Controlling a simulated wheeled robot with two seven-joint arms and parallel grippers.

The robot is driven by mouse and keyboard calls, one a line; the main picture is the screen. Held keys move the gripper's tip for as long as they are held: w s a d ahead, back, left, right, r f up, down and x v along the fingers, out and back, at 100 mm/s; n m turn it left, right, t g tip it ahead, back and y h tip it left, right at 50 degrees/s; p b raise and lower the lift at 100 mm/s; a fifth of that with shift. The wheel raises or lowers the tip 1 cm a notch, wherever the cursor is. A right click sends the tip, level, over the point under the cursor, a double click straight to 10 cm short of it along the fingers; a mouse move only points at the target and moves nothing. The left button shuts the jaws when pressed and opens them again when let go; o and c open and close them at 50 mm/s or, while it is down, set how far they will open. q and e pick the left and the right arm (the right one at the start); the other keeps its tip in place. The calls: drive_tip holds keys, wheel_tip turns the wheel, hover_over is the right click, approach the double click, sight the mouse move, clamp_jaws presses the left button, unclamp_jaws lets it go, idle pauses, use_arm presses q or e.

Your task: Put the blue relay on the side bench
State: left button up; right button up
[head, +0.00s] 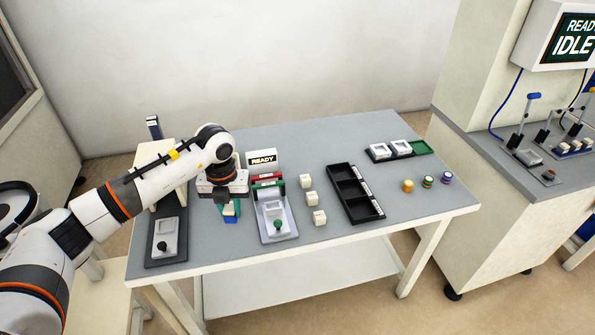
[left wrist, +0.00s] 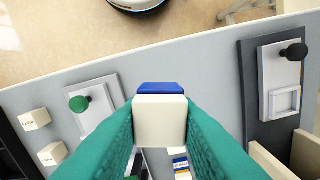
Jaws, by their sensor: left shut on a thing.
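The blue relay (left wrist: 160,118) shows in the left wrist view as a block with a white face and a blue part behind it. It sits between the teal fingers of my left gripper (head: 231,212), which is shut on it. In the head view the gripper points down over the left part of the grey table, just left of the READY fixture, and the relay is mostly hidden by the fingers. A pale, low bench-like surface (head: 95,298) stands at the lower left, partly behind my left arm. My right gripper is not in view.
The grey table (head: 300,233) bears a dark fixture (head: 165,240), a light fixture (head: 275,222) with a green knob, several white cubes (head: 312,198), a black compartment tray (head: 355,194) and small coloured cylinders (head: 428,181). A grey-topped counter (head: 480,135) with levers stands at right.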

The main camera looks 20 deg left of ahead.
sight(236, 236)
use_arm(q)
drive_tip(key=shift+w+a+r+n, duration=0.15)
drive_tip(key=shift+w+n, duration=0.05)
drive_tip(key=shift+n, duration=0.4)
drive_tip(key=shift+w+a+r+n, duration=0.15)
drive_tip(key=shift+w+n, duration=0.05)
drive_tip(key=shift+n, duration=0.4)
drive_tip(key=shift+f+p, duration=0.35)
drive_tip(key=shift+f, duration=4.7)
drive_tip(key=o, duration=1)
drive_tip(key=shift+a, duration=0.1)
wheel_tip(236, 236, up, 12)
drive_tip(key=shift+r+b, duration=0.2)
drive_tip(key=shift+b, duration=0.35)
